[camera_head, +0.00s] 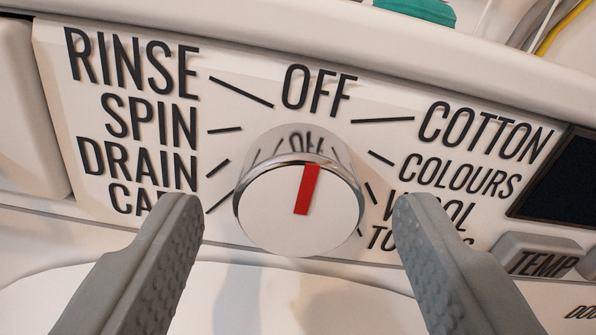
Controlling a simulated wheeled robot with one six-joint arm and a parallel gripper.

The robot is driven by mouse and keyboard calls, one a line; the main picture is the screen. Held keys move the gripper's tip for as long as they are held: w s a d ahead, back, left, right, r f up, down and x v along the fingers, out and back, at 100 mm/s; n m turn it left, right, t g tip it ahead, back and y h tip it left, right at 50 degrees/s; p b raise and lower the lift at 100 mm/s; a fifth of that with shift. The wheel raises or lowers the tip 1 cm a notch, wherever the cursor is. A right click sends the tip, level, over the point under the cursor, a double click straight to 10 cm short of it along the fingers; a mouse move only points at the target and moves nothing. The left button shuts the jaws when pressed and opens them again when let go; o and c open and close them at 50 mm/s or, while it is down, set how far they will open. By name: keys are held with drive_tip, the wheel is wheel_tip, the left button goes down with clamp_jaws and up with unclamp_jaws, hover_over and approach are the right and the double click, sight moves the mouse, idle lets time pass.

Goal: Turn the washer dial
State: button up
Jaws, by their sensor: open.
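The washer dial (265,215) is a round white knob with a shiny metal rim, in the middle of the white control panel (240,60). Its red marker (307,190) points up towards the word OFF, leaning slightly right. My gripper (300,212) is open, with one grey finger to the left of the dial and one to the right. Both fingers look clear of the dial in the picture, with nothing between them but the dial; how deep they reach towards the panel is hard to tell. The fingers partly cover the lower labels on both sides.
Labels RINSE, SPIN and DRAIN stand left of the dial, COTTON and COLOURS right. A dark display (555,185) and a TEMP button (540,260) are at the right. A teal object (420,11) and cables (560,28) show above the washer's top edge.

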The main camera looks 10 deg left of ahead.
drive_tip(key=shift+w+a, duration=0.1)
drive_tip(key=shift+w, duration=0.25)
drive_tip(key=shift+c, duration=0.2)
drive_tip(key=c, duration=0.9)
drive_tip(key=shift+c, duration=0.2)
